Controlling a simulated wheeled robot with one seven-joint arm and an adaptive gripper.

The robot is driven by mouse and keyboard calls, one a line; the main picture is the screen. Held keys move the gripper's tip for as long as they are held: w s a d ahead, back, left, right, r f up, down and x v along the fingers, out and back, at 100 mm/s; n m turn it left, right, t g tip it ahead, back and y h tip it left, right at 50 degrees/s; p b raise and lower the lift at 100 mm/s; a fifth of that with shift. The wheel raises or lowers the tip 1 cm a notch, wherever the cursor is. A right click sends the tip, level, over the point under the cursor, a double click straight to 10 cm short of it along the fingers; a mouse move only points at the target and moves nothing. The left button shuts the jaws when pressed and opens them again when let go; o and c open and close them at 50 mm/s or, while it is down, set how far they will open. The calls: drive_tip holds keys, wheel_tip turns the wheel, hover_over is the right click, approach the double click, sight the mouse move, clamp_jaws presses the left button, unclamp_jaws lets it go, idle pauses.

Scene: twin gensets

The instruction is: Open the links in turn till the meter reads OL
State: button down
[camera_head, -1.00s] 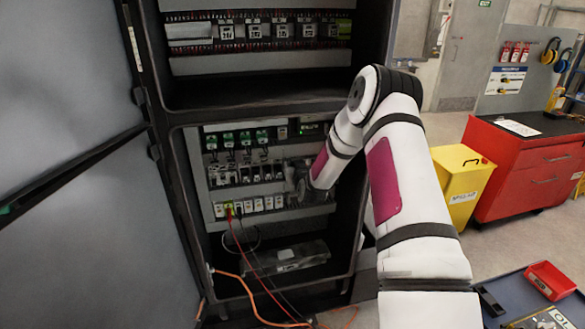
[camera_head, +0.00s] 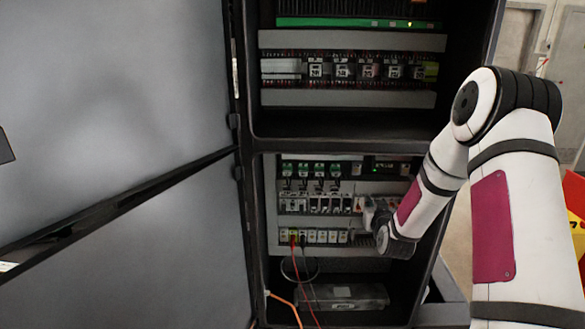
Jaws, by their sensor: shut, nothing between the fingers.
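A row of small white links or terminals (camera_head: 320,237) runs along the lower rail inside the open cabinet. Red and black test leads hang from its left end, by a green-yellow piece (camera_head: 293,233). My gripper (camera_head: 366,214) is inside the cabinet at the right end of the rows, small and partly hidden by my wrist. It looks shut and empty, and I cannot tell whether it touches anything. The state of each link is too small to read. The meter is not in view.
Breakers with green tops (camera_head: 318,171) and a row of relays (camera_head: 330,203) sit above the links. A grey box (camera_head: 342,297) lies on the cabinet floor. The open cabinet door (camera_head: 110,130) fills the left. My arm covers the right side.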

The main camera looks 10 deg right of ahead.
drive_tip(key=s+a+r+n+g+y+b, duration=0.1)
drive_tip(key=s+a+r+g, duration=0.1)
drive_tip(key=s+a+r, duration=0.5)
drive_tip(key=s+a+r+n+g+y+b, duration=0.1)
drive_tip(key=s+a+r+n+g+y, duration=0.2)
drive_tip(key=a+r, duration=0.5)
drive_tip(key=s+a+r+g, duration=0.1)
drive_tip(key=s+a+g, duration=0.1)
drive_tip(key=s, duration=1.1)
drive_tip(key=s+a+r+g, duration=0.1)
drive_tip(key=s+a, duration=0.4)
drive_tip(key=s, duration=0.9)
drive_tip(key=shift+r+m+g+b, duration=0.35)
drive_tip(key=shift+r+m+g, duration=0.05)
drive_tip(key=shift+g, duration=0.1)
